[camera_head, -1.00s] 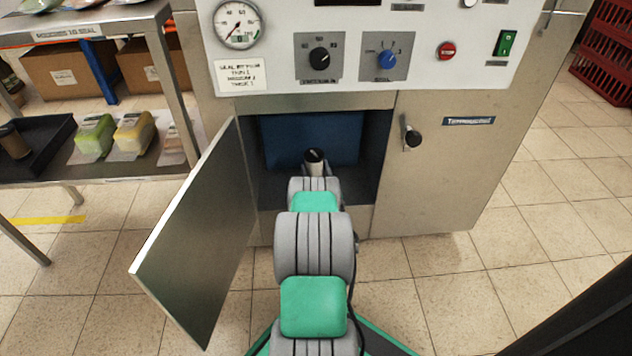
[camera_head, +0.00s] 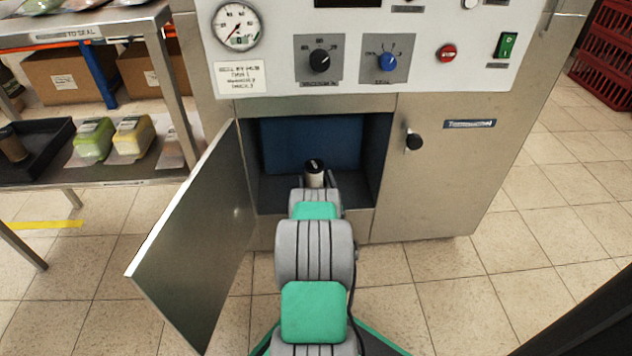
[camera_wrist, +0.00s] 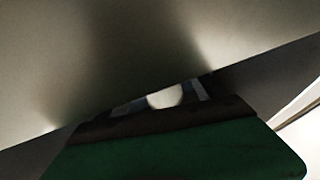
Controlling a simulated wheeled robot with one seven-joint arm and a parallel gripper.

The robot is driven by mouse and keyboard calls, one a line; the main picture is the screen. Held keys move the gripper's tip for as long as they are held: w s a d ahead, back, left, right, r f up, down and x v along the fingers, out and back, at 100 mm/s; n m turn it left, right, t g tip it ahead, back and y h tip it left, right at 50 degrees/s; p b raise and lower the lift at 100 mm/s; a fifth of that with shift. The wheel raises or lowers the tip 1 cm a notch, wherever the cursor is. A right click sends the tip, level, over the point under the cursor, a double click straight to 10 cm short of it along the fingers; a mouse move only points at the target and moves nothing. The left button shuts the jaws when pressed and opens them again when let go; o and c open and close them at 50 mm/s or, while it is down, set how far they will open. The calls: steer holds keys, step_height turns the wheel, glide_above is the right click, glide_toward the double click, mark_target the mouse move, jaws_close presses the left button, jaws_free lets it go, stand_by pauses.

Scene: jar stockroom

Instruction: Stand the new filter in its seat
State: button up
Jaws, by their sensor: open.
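The machine's lower compartment (camera_head: 268,183) is open, with a dark interior and a blue back panel (camera_head: 312,142). My arm reaches into its mouth. A small pale cylinder with a dark top (camera_head: 314,173) shows at the arm's far end; I cannot tell whether it is the filter or part of my wrist. My gripper (camera_wrist: 168,104) is open, seen dark in the wrist view with a grey surface close beyond it. A white rounded thing (camera_wrist: 165,97) shows between its fingers, mostly hidden; it may be the filter. The seat is not distinguishable.
A metal door (camera_head: 195,240) stands open to the left of the compartment. A shelf (camera_head: 90,172) with wrapped blocks stands at left, red crates (camera_head: 605,55) at far right. Floor at right is clear.

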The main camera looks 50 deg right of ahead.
steer(key=shift+s+r, duration=0.1)
steer(key=shift+r, duration=0.1)
steer(key=p+v, duration=0.2)
steer(key=v, duration=0.5)
steer(key=shift+a+f, duration=0.15)
